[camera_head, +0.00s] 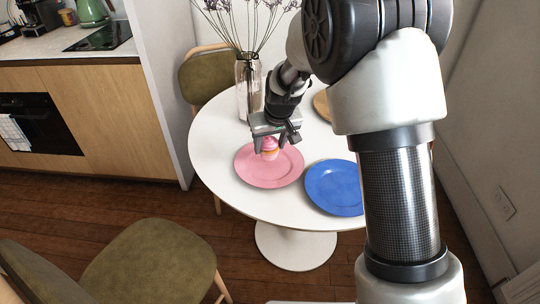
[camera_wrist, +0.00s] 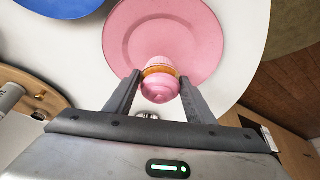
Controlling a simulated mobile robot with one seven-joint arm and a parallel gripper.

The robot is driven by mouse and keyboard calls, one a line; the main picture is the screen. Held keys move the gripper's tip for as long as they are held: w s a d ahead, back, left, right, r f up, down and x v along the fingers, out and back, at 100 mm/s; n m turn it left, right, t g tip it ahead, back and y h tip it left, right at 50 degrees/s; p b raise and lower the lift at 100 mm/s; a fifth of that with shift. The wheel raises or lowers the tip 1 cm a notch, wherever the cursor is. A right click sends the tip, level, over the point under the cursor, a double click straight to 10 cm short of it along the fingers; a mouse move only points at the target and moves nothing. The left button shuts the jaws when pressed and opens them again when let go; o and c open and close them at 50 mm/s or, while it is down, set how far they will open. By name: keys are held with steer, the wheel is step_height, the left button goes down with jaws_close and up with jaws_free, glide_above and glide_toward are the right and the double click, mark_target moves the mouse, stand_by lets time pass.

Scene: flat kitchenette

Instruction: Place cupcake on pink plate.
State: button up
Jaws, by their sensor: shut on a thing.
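The cupcake (camera_head: 269,147) has pink frosting and a golden band. It also shows in the wrist view (camera_wrist: 160,88) between the two fingers. My gripper (camera_head: 270,146) is shut on the cupcake, over the pink plate (camera_head: 257,174). The pink plate lies on the white round table and shows behind the cupcake in the wrist view (camera_wrist: 160,35). I cannot tell whether the cupcake touches the plate or hangs just above it.
A blue plate (camera_head: 335,186) lies to the right of the pink plate. A glass vase (camera_head: 247,90) with dried stems stands behind my gripper. A wooden board (camera_head: 321,104) is partly hidden by my arm. Green chairs (camera_head: 150,264) stand around the white table (camera_head: 218,131).

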mark_target(271, 150)
steer(key=shift+f, duration=1.7)
steer(key=shift+f+b, duration=0.15)
steer(key=shift+b, duration=0.2)
steer(key=shift+f, duration=0.15)
steer(key=o, duration=0.6)
